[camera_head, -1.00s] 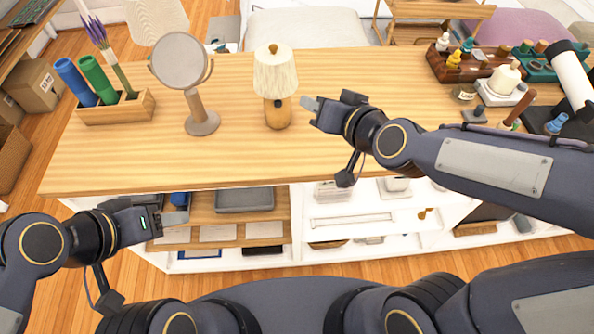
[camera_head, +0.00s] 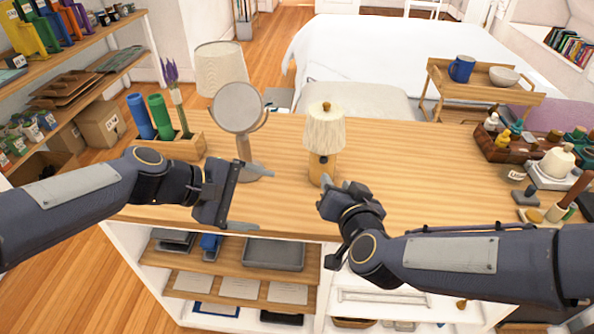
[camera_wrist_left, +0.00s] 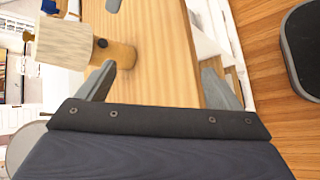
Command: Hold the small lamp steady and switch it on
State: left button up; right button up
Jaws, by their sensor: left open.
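The small lamp (camera_head: 324,132) stands upright on the wooden tabletop, with a pleated cream shade and a wooden base (camera_head: 321,170). A small dark spot shows on the base. In the left wrist view the lamp (camera_wrist_left: 66,43) lies sideways at upper left, its dark round knob facing the camera. My left gripper (camera_head: 242,196) is open and empty, left of the lamp and nearer the table's front edge; its fingers (camera_wrist_left: 160,85) are apart from the lamp. My right gripper (camera_head: 333,194) is just in front of the lamp base; whether they touch, and its jaw state, are unclear.
A round mirror (camera_head: 238,107) on a stand is left of the lamp, behind my left gripper. A wooden holder (camera_head: 186,150) with blue and green rolls stands farther left. A dark tray (camera_head: 480,141) with bottles is at right. Bare tabletop (camera_head: 420,165) lies right of the lamp.

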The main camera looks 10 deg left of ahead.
aim_at(321, 171)
pick_arm(q)
jog(key=w+d+f+n, duration=0.2)
jog(key=w+n, duration=0.2)
jog(key=w, duration=0.1)
jog(key=w+d+f+n+t+h, duration=0.1)
jog(key=w+d+f+n, duration=0.1)
jog(key=w, duration=0.4)
jog(key=w+d+f+n+h, duration=0.1)
jog(key=w+d+f+n, duration=0.1)
jog(key=w+n, duration=0.3)
jog(key=shift+w+d+f+n+t, duration=0.15)
jog(key=shift+w+f+n+t, duration=0.15)
jog(key=shift+f, duration=0.45)
jog(key=shift+w+d+f+h, duration=0.2)
jog(key=shift+w+h, duration=0.05)
jog(key=shift+h, duration=0.05)
jog(key=x, duration=0.7)
jog(key=shift+w+d+f, duration=0.15)
jog(key=shift+d, duration=0.05)
jog(key=c, duration=1.2)
jog(key=shift+c, duration=0.5)
pick_arm(e)
grip_shut()
jog(key=shift+w, duration=0.15)
